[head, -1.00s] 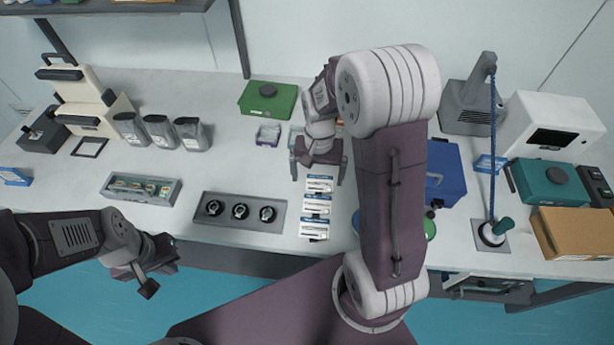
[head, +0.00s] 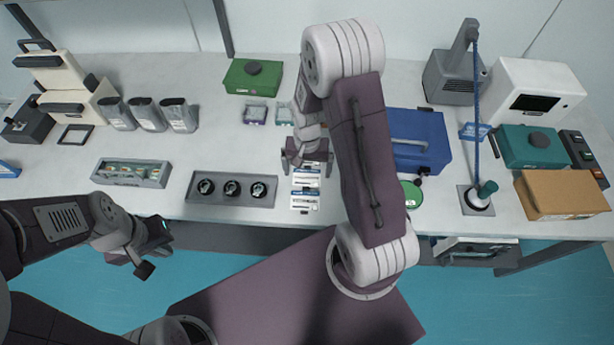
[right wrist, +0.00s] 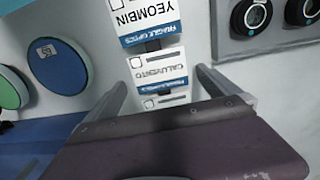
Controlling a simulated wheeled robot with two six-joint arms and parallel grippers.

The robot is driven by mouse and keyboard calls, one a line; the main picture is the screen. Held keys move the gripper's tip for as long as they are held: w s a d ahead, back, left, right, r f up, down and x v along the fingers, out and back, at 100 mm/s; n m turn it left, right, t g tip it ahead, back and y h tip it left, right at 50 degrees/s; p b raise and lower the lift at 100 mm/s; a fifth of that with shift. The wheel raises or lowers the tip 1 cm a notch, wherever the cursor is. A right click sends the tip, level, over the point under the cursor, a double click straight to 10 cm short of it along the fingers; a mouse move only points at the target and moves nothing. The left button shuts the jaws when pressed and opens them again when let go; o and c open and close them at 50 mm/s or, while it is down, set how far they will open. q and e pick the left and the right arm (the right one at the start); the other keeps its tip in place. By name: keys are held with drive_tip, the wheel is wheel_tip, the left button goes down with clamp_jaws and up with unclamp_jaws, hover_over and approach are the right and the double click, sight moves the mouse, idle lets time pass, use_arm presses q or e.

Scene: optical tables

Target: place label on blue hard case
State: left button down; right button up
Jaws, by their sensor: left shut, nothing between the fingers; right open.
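Several white labels with blue strips lie in a column on the table; the middle label (head: 306,190) shows in the head view. In the right wrist view, one label (right wrist: 157,68) reads like "CALLVENTO", and a larger one (right wrist: 148,20) reads "YEOMBIN". My right gripper (head: 307,165) is open and empty, pointing down over the far end of the column; in the right wrist view its fingers (right wrist: 160,85) straddle the column. The blue hard case (head: 425,150) lies right of my right arm, its left side hidden. My left gripper (head: 155,248) is shut and empty off the table's front edge.
A grey tray with round parts (head: 231,203) lies left of the labels. A green disc (head: 410,193) lies in front of the case; a blue disc (right wrist: 56,65) shows in the right wrist view. A green case (head: 253,77) stands behind.

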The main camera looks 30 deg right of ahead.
sight(307, 174)
drive_tip(key=shift+f, duration=0.25)
idle(0.4)
drive_tip(key=c, duration=1.5)
drive_tip(key=shift+w+r, duration=0.1)
drive_tip(key=shift+r, duration=0.55)
wheel_tip(307, 174, up, 3)
drive_tip(key=shift+r, duration=0.1)
drive_tip(key=s+d+r, duration=0.2)
drive_tip(key=s+r, duration=0.5)
drive_tip(key=s, duration=0.4)
drive_tip(key=shift+s, duration=0.35)
